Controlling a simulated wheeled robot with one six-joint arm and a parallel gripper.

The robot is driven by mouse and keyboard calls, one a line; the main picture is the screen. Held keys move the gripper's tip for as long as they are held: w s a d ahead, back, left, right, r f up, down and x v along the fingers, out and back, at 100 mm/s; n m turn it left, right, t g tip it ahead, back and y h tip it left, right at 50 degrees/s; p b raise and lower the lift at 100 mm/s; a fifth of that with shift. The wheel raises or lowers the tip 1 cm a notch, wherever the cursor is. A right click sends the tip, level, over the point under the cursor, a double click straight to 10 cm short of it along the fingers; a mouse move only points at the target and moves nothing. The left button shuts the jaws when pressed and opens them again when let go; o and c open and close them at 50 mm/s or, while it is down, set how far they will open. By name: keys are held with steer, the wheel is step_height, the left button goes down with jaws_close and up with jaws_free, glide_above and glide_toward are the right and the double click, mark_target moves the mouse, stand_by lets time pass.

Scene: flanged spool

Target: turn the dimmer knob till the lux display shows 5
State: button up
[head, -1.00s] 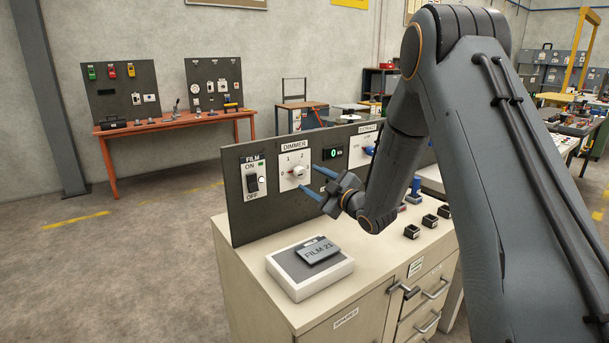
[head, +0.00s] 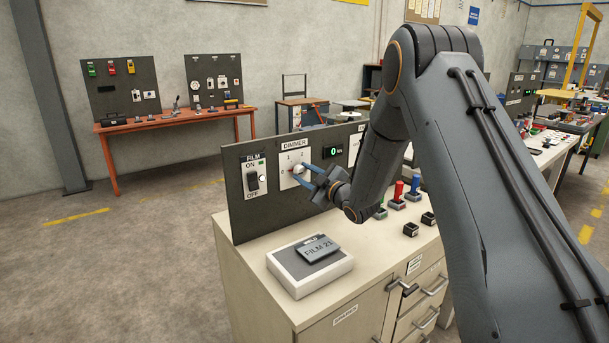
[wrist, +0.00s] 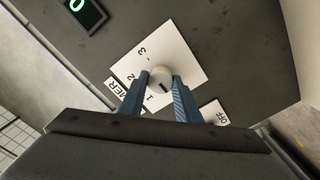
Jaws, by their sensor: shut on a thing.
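The dimmer knob (head: 299,169) is a round pale knob on a white plate marked with numbers, on the dark upright panel. In the wrist view the knob (wrist: 159,78) sits between my two blue fingers, with a short dark mark on its face. My gripper (head: 300,172) is shut on the knob, one finger on each side; its fingers (wrist: 161,82) also show in the wrist view. The lux display (head: 333,151) right of the dimmer plate shows a green 0. The display (wrist: 84,12) is partly cut off in the wrist view. The 0 mark is hidden there.
A film switch (head: 252,181) is on the panel left of the dimmer. A white box with a FILM 21 plate (head: 318,249) lies on the cabinet top. Coloured levers (head: 398,191) and black buttons stand to the right, near my arm.

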steer(key=shift+m, duration=0.4)
steer(key=m+b, duration=0.1)
steer(key=m, duration=1)
steer(key=shift+b, duration=0.3)
stand_by(0.4)
steer(key=o, duration=1.1)
steer(key=shift+c, duration=0.2)
steer(key=b+v, duration=0.1)
steer(key=v, duration=0.6)
steer(key=shift+s+d+b, duration=0.2)
steer(key=shift+s+b, duration=0.1)
steer(key=shift+s, duration=0.05)
